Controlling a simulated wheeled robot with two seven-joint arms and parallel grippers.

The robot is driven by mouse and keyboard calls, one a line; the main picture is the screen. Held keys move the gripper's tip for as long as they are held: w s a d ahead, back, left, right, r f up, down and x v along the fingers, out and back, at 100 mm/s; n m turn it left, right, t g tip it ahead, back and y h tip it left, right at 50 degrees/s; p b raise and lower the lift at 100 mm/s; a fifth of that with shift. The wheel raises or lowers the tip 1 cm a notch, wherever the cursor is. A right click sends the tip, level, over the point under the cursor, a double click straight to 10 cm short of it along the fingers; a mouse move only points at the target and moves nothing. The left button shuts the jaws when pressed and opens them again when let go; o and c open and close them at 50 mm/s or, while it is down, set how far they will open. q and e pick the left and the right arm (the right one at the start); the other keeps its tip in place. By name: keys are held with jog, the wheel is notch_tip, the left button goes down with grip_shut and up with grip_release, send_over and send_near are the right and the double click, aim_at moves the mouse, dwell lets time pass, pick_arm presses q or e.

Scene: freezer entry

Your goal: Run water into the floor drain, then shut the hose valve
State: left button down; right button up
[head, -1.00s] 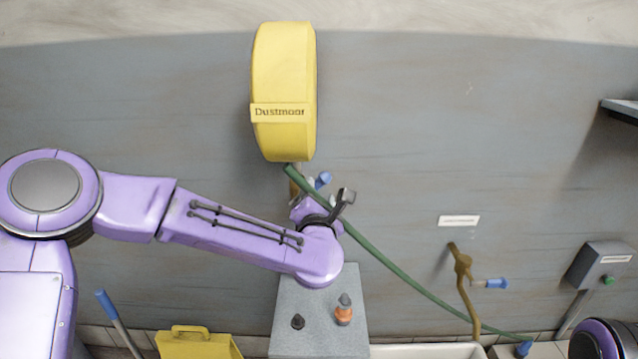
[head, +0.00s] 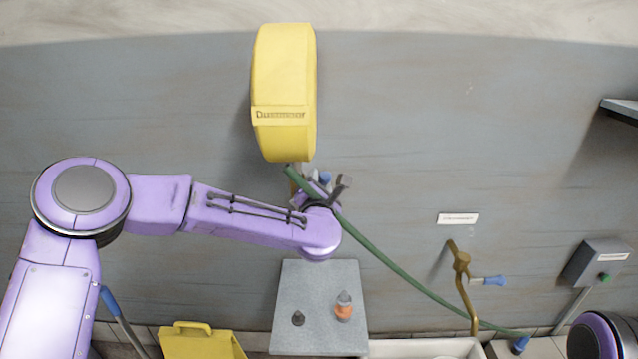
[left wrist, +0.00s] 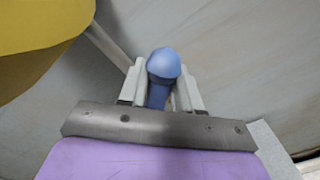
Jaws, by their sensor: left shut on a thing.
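A yellow hose reel (head: 284,95) hangs on the grey wall. A green hose (head: 395,265) runs from it down right to a blue nozzle (head: 521,345) at the lower edge. Below the reel is a valve with a blue handle (head: 325,177), partly hidden by my left gripper (head: 322,184). In the left wrist view, the rounded blue handle (left wrist: 163,66) sits between the two pale fingers of my left gripper (left wrist: 161,88), which is shut on it. My right gripper is out of view. I cannot make out the floor drain.
A brass wall pipe (head: 461,262) with a blue lever (head: 490,281) is at the right, near a grey box with a green button (head: 604,279). A grey stand top (head: 318,280) holds small items. A yellow folded sign (head: 198,343) and a white basin (head: 425,348) are low down.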

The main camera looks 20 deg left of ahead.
pick_arm(q)
jog(key=shift+w+d+f+m, duration=0.1)
jog(key=shift+d+f+m, duration=0.35)
jog(key=shift+m, duration=0.45)
jog(key=shift+w+d+f+m+b, duration=0.1)
jog(key=shift+d+f+m+b, duration=0.1)
jog(key=shift+f+m, duration=0.85)
jog(key=shift+w+d+f+m+b, duration=0.1)
jog(key=shift+d+f+m+b, duration=0.3)
jog(key=shift+m, duration=1)
jog(key=shift+d+f+m+b, duration=0.1)
jog(key=shift+f+m, duration=0.8)
jog(key=shift+m, duration=0.35)
jog(key=c, duration=0.9)
grip_release()
jog(key=b+v, duration=0.1)
jog(key=v, duration=0.9)
jog(key=shift+s+b, duration=0.25)
jog(key=shift+b, duration=0.1)
